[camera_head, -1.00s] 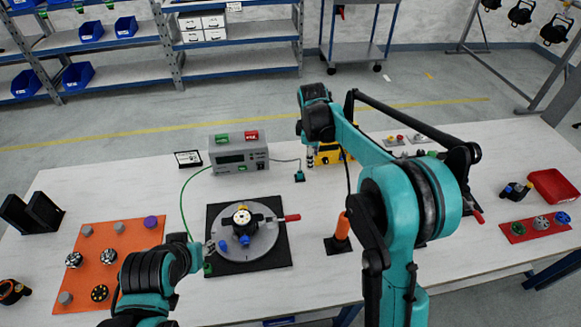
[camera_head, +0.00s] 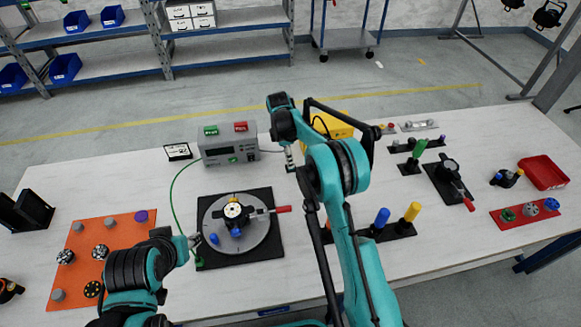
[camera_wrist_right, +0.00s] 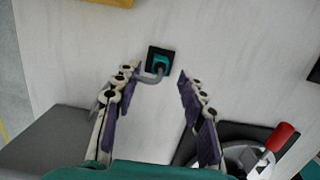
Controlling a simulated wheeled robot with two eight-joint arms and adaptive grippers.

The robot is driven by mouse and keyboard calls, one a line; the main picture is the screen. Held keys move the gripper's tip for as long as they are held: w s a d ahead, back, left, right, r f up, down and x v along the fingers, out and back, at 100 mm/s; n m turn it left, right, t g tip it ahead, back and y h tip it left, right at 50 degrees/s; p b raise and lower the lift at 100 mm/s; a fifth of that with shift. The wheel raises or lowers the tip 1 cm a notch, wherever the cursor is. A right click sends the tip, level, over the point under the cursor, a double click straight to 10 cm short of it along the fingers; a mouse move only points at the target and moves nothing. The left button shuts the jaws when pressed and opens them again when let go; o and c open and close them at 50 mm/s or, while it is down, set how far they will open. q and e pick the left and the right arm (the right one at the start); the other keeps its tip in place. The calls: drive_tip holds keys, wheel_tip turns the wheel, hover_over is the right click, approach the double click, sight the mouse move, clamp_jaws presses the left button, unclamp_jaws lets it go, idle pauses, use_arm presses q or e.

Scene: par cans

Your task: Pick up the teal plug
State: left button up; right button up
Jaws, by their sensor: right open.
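The teal plug (camera_wrist_right: 161,61) sits on a small black square base on the white table, with a grey cable bending away from it. My right gripper (camera_wrist_right: 156,75) is open and empty. In the right wrist view its fingers are spread, with the plug just beyond the tips, between their lines. In the head view my right gripper (camera_head: 290,160) is over the plug's spot and hides it. My left gripper (camera_head: 194,243) is by the left edge of the black turntable plate, near the green lead's end; its jaws are too small to read.
A grey tester box (camera_head: 227,146) stands just left of my right gripper. The turntable (camera_head: 262,240) with a red-handled clamp is nearer the front. A yellow case (camera_head: 338,124) is behind to the right. An orange mat (camera_head: 125,231) with several parts lies left.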

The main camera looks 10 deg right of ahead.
drive_tip(key=f, duration=0.3)
drive_tip(key=shift+d+b, duration=0.3)
drive_tip(key=shift+r, duration=0.1)
drive_tip(key=shift+c, duration=0.6)
drive_tip(key=c, duration=0.8)
